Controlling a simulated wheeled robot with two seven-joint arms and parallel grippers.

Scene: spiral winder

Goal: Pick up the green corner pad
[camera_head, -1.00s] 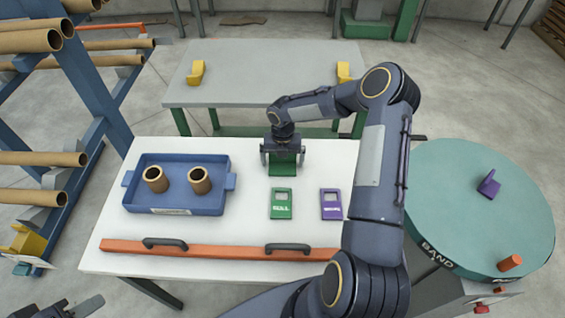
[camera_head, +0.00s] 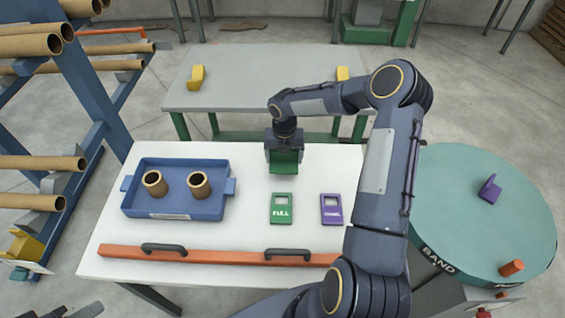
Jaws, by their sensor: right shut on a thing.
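The green corner pad (camera_head: 285,168) is held between the fingers of my right gripper (camera_head: 285,154), near the back edge of the white table (camera_head: 245,247). My right gripper points down and is shut on the pad. The pad's lower edge appears raised above the table top. The gripper's fingers and housing hide the pad's upper part.
A blue tray (camera_head: 150,209) with two cardboard cores (camera_head: 199,184) stands on the left. A green tag (camera_head: 282,207) and a purple tag (camera_head: 331,208) lie in front of the pad. An orange bar (camera_head: 215,256) with black handles lies along the front. A teal turntable (camera_head: 470,225) is at right.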

